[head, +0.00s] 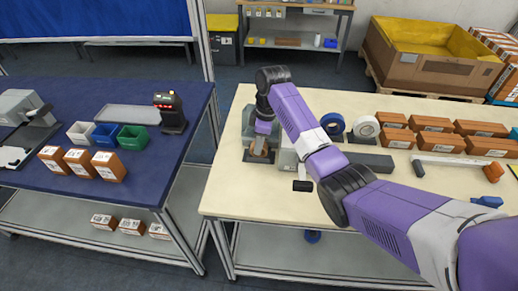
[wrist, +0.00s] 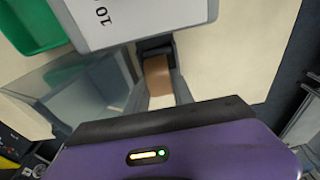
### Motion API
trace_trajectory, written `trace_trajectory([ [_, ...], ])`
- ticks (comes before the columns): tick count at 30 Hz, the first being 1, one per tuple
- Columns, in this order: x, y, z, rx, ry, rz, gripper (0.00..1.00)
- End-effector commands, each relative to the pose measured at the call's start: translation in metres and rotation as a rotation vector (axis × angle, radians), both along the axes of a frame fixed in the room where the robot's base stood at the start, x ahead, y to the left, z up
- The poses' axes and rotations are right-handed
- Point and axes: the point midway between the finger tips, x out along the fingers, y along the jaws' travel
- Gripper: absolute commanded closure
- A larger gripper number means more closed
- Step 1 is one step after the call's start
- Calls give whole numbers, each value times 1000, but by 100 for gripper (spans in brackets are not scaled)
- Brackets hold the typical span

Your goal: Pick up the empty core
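The brown cardboard core (wrist: 157,76) shows in the wrist view between the two grey fingers of my gripper (wrist: 158,88). The fingers stand apart, with the core filling most of the gap. I cannot tell whether they touch it. In the head view my gripper (head: 260,150) points down over the grey label printer (head: 286,160) at the left end of the cream table (head: 270,205). The core is mostly hidden there by the gripper and the printer parts. A white printer panel marked "10" (wrist: 102,20) is close beside the fingers in the wrist view.
A blue-white roll (head: 333,124) and a white roll (head: 366,127) stand right of my arm. Several brown boxes (head: 437,124) fill the right side. A dark grey block (head: 370,163) lies near the middle. The blue table (head: 60,178) stands left across a gap.

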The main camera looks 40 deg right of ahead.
Motion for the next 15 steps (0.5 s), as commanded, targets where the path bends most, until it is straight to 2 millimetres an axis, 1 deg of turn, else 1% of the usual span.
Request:
trace_trajectory([
  [1,0,0,0,0,0,0,89],
  [3,0,0,0,0,0,0,100],
  [11,0,0,1,1,-1,0,100],
  [15,1,0,5,0,-3,0,100],
])
